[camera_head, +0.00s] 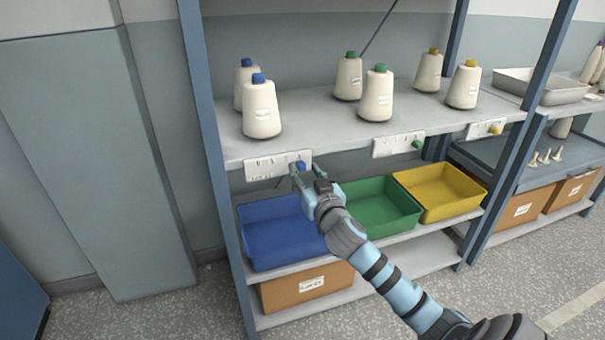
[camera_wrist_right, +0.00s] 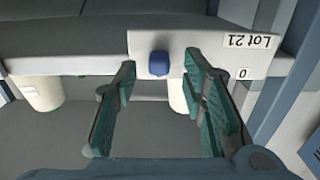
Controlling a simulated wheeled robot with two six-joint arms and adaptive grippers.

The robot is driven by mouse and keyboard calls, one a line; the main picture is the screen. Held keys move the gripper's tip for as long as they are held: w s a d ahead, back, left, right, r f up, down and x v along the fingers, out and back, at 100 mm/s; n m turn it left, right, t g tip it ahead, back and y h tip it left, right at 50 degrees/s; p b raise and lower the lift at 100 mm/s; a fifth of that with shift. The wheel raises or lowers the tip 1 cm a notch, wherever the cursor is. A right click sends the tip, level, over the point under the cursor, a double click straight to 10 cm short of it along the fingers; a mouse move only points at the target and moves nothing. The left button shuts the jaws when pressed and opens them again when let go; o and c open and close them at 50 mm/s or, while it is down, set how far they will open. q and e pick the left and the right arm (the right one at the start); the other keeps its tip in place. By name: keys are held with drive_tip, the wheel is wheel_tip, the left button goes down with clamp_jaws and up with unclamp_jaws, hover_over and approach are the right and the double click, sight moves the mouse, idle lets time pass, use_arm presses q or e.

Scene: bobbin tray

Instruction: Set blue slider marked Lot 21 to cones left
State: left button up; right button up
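The blue slider (camera_head: 298,166) is a small blue knob on a white plate (camera_head: 262,170) on the front edge of the upper shelf. In the head view it sits at the plate's right end. In the wrist view, which is upside down, the knob (camera_wrist_right: 158,64) shows between the fingertips, and the plate (camera_wrist_right: 206,52) reads "Lot 21" and "0". My right gripper (camera_head: 302,178) is at the plate; in the wrist view its fingers (camera_wrist_right: 160,76) stand open on both sides of the knob, with gaps. My left gripper is not in view.
Two blue-topped cones (camera_head: 262,110) stand above the plate. Green (camera_head: 417,145) and yellow (camera_head: 495,129) sliders sit on plates to the right. Blue (camera_head: 280,228), green (camera_head: 385,208) and yellow (camera_head: 445,192) bins stand on the shelf below. A blue rack post (camera_head: 209,120) rises left of the plate.

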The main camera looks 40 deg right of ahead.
drive_tip(key=shift+x, duration=1.05)
clamp_jaws()
